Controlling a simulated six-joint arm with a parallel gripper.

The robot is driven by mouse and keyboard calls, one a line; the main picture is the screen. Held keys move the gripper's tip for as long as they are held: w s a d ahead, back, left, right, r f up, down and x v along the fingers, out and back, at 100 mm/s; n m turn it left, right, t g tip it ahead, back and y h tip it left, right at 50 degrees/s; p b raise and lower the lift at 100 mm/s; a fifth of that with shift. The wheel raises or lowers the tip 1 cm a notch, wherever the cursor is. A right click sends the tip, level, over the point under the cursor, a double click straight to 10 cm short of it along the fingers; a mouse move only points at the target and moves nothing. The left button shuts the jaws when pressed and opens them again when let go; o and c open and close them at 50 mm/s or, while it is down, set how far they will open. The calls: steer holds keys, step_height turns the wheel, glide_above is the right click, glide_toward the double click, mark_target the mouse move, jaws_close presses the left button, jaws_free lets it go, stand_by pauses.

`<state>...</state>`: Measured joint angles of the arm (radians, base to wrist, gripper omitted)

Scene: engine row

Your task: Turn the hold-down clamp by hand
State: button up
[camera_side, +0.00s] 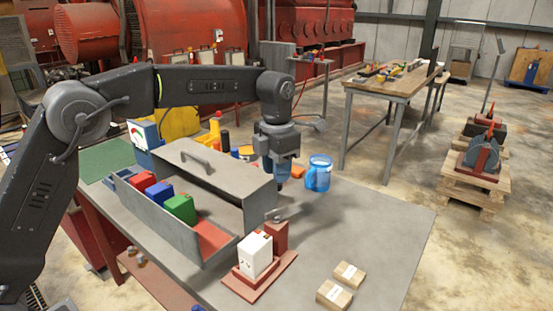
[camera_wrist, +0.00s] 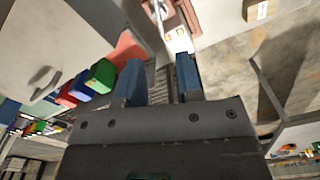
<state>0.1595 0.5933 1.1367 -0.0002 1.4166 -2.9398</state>
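The hold-down clamp shows as a small metal lever (camera_side: 277,214) on top of a red-brown post (camera_side: 276,237), beside a white block (camera_side: 255,254) on a red-brown base (camera_side: 247,289). In the wrist view the lever (camera_wrist: 160,14) and white block (camera_wrist: 178,40) are at the top, beyond the fingertips. My gripper (camera_side: 282,183) hangs above and slightly behind the clamp, apart from it. In the wrist view, my gripper's blue fingers (camera_wrist: 159,66) are spread with nothing held between them.
A grey lidded case (camera_side: 215,178) with red, blue and green blocks stands left of the clamp. A blue mug (camera_side: 318,173) is close right of my gripper. Two small cartons (camera_side: 334,294) lie at the front right. The table's right side (camera_side: 375,225) is clear.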

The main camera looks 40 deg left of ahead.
mark_target(284, 211)
step_height(284, 211, up, 2)
steer(key=shift+r, duration=0.2)
steer(key=shift+d+f+m, duration=0.15)
steer(key=shift+m, duration=0.15)
steer(key=shift+c, duration=1.3)
steer(key=d+f+m+y, duration=0.1)
steer(key=m, duration=0.3)
steer(key=d+f+m+t+y, duration=0.1)
steer(key=d+m, duration=0.1)
steer(key=m, duration=0.3)
steer(key=d+f+m+t, duration=0.1)
steer(key=m, duration=0.3)
steer(key=shift+s+d+f+y, duration=0.2)
steer(key=shift+s+f+y, duration=0.05)
steer(key=shift+f+y, duration=0.15)
jaws_close()
steer(key=s+d+f+m+t+y, duration=0.15)
steer(key=d+m, duration=0.25)
steer(key=m, duration=0.6)
steer(key=d+f+m+t, duration=0.2)
steer(key=d+m+t, duration=0.1)
steer(key=m, duration=0.8)
steer(key=w+a+f, duration=0.6)
steer(key=f, duration=0.1)
steer(key=shift+w+a+f, duration=0.3)
steer(key=shift+w+a, duration=0.05)
